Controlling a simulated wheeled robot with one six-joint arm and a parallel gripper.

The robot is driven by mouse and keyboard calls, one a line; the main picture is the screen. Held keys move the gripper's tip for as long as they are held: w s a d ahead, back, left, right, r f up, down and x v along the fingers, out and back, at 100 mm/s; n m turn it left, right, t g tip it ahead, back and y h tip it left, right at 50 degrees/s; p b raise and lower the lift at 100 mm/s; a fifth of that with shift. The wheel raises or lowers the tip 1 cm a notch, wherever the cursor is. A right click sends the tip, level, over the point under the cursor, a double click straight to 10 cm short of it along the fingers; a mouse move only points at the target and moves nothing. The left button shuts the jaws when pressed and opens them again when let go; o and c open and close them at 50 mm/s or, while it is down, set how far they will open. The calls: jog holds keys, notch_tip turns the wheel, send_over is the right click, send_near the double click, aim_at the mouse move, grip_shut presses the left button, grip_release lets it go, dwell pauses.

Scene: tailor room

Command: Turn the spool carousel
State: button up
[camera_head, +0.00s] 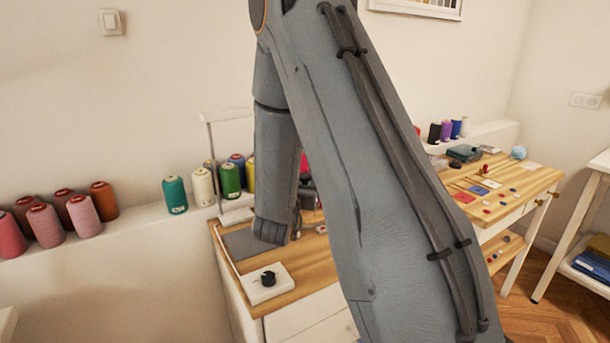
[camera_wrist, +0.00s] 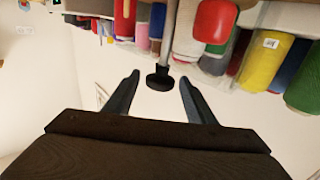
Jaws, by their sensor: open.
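In the wrist view my gripper (camera_wrist: 159,79) is open, with its two dark fingers apart. A black round knob (camera_wrist: 159,81) on a grey rod shows in the gap between the fingertips; I cannot tell whether they touch it. A red rounded thing (camera_wrist: 214,20) is close by, at the upper right. Thread spools, among them a yellow one (camera_wrist: 266,62) and a green one (camera_wrist: 304,90), fill the top of this view, which looks upside down. I cannot tell which of these belong to the carousel. In the head view my arm hides the gripper and most of that spot.
A wooden-topped cabinet (camera_head: 291,303) carries a white box with a black dial (camera_head: 268,279). Pink and brown spools (camera_head: 83,216) stand on a white ledge (camera_head: 130,232) at left. A worktable (camera_head: 530,181) with small items stands at right, beside a white shelf unit (camera_head: 568,240).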

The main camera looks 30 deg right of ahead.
jog(key=shift+w+d, duration=0.15)
jog(key=shift+d, duration=0.05)
grip_shut()
